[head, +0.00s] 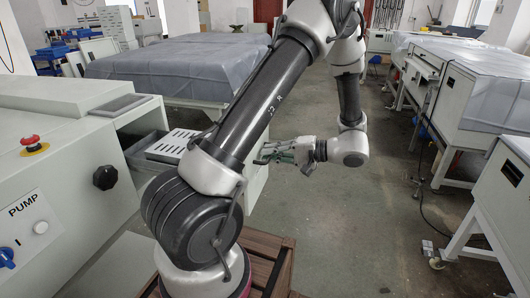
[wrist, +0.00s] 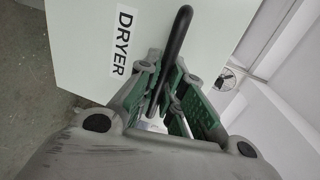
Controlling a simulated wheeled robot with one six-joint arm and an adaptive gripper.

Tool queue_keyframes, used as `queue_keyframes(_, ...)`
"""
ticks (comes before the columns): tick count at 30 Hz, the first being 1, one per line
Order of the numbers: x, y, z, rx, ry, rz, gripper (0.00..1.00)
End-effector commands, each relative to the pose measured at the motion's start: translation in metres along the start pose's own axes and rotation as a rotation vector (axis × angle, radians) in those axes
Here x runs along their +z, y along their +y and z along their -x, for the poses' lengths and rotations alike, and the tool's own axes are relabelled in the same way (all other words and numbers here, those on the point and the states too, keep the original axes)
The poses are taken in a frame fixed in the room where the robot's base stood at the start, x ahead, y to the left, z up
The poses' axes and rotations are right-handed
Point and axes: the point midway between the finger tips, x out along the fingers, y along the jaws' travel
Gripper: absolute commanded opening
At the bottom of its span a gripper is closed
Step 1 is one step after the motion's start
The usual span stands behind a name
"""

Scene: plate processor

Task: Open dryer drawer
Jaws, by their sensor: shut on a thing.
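The dryer drawer (head: 140,150) stands out from the pale machine on the left in the head view. A white slotted plate (head: 172,143) lies in it. The drawer's white front (wrist: 80,50) carries a DRYER label (wrist: 123,40) in the wrist view. Its black bar handle (wrist: 178,38) runs between my fingers. My gripper (wrist: 165,82), with green pads, is shut on the handle. In the head view my gripper (head: 270,153) is at the drawer's front, and my arm hides part of the drawer.
A covered table (head: 180,68) stands behind. Covered benches (head: 490,85) line the right side. The floor (head: 350,220) between is clear.

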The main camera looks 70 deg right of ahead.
Motion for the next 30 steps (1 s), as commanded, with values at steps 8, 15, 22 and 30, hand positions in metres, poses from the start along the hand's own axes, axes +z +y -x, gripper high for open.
queue_keyframes(8, 0.0, 0.001, 0.0, 0.002, 0.0, 0.0, 0.0)
queue_keyframes(15, 0.0, 0.0, 0.0, 0.001, 0.0, 0.0, 0.31)
queue_keyframes(22, 0.0, 0.0, 0.001, 0.001, 0.001, 0.0, 0.31)
queue_keyframes(30, -0.001, 0.001, 0.035, 0.002, 0.003, 0.001, 0.31)
